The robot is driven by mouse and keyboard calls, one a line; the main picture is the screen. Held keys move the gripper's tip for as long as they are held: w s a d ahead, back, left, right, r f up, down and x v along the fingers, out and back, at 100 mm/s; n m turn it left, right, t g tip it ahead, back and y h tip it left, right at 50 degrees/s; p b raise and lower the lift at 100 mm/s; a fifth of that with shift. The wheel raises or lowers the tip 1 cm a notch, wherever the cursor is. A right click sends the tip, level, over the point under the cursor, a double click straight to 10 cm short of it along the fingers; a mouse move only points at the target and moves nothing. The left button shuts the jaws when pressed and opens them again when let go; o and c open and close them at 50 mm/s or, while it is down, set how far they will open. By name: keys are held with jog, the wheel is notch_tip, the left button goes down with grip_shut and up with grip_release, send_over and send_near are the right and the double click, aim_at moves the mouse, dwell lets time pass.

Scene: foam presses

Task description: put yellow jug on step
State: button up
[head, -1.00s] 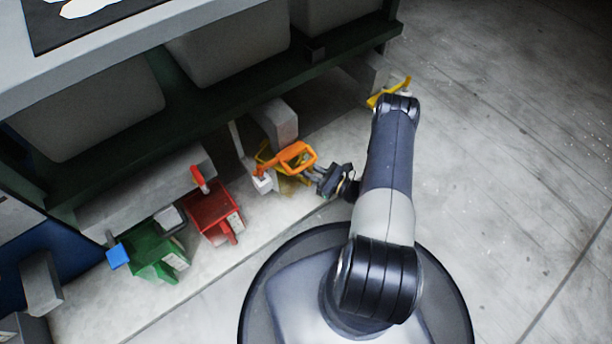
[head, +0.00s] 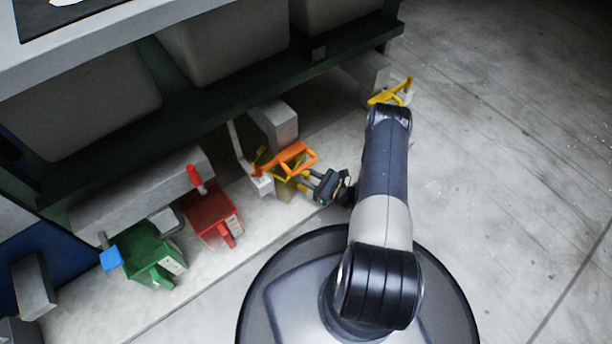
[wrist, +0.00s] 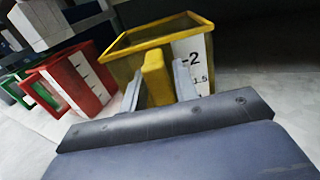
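The yellow jug (wrist: 180,42) is an open-topped box with a scale marked on a white strip, upright in the wrist view. Its yellow handle (wrist: 157,78) stands between the two fingers of my gripper (wrist: 160,85). Narrow gaps seem to show beside the handle, so the fingers look open around it. In the head view the jug (head: 285,192) is partly hidden under an orange lever frame, with my gripper (head: 312,187) at its right side. I cannot tell which grey block is the step; one (head: 275,122) stands just behind the jug.
A red jug (head: 212,216) and a green jug (head: 148,254) stand to the left along the machine's foot. The orange lever (head: 292,158) overhangs the yellow jug. A yellow lever (head: 392,92) is at upper right. Open floor (head: 500,170) lies to the right.

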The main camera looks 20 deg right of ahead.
jog(key=shift+o, duration=1.2)
jog(key=shift+r, duration=0.1)
jog(key=shift+s+d+r, duration=0.1)
jog(key=shift+d, duration=0.05)
jog(key=p+v, duration=0.3)
jog(key=v, duration=0.8)
jog(key=shift+s+d, duration=0.2)
jog(key=shift+s, duration=0.1)
